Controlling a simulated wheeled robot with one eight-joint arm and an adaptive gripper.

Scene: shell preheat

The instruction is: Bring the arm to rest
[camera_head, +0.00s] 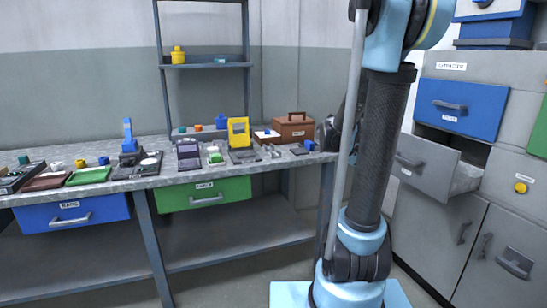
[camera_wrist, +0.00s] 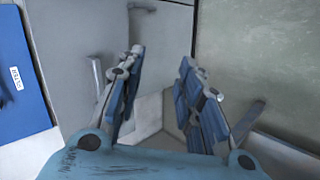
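My arm (camera_head: 375,140) rises from its light-blue base at the right of the head view, in front of the bench's right end. The gripper end is hidden or out of frame in the head view. In the wrist view my gripper (camera_wrist: 155,95) shows two blue-padded fingers with a clear gap between them. Nothing is between the fingers. Behind them are a grey cabinet front (camera_wrist: 80,35) and a grey-green wall (camera_wrist: 255,60).
A grey cabinet (camera_head: 440,215) with a blue drawer (camera_head: 459,106) stands at the right. One grey drawer (camera_head: 425,165) is pulled out near my arm. A workbench (camera_head: 160,179) with tools and trays runs along the left, with a shelf (camera_head: 205,66) above. Floor shows below.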

